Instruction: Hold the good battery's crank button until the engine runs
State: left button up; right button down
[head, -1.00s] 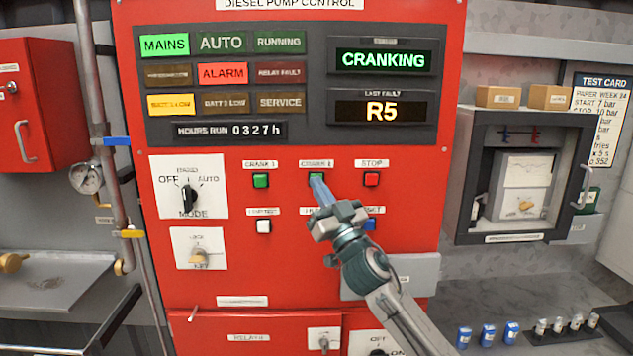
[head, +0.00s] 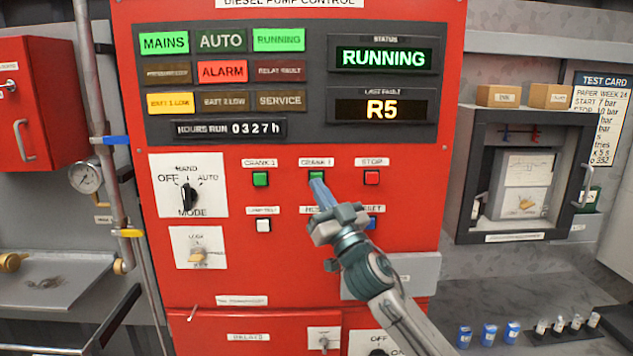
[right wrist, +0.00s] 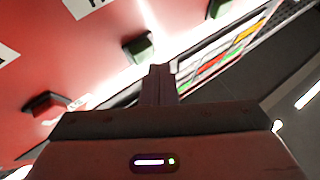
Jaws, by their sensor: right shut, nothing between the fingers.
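The red control panel (head: 290,290) fills the middle of the head view. Its status display (head: 383,59) reads RUNNING, and the RUNNING lamp (head: 279,40) is lit green. The BATT 1 LOW lamp (head: 170,103) is lit yellow; the BATT 2 LOW lamp (head: 225,101) is dark. The second green crank button (head: 316,175) is in the middle of the button row, right of the CRANK 1 button (head: 260,179). My right gripper (head: 319,187) is shut and empty, its tip at the second crank button's lower edge. In the right wrist view that button (right wrist: 137,47) shows just beyond the fingertips; contact is unclear. My left gripper is not visible.
The red STOP button (head: 371,178) is right of the second crank button. The mode knob (head: 189,197) is at left. ALARM (head: 222,71) is lit red.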

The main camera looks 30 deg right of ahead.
jog(key=shift+s, duration=0.15)
jog(key=shift+s+a, duration=0.45)
jog(key=shift+s, duration=0.25)
jog(key=shift+s+a, duration=0.4)
jog(key=shift+s, duration=0.25)
jog(key=shift+s+a, duration=0.45)
jog(key=shift+s, duration=0.25)
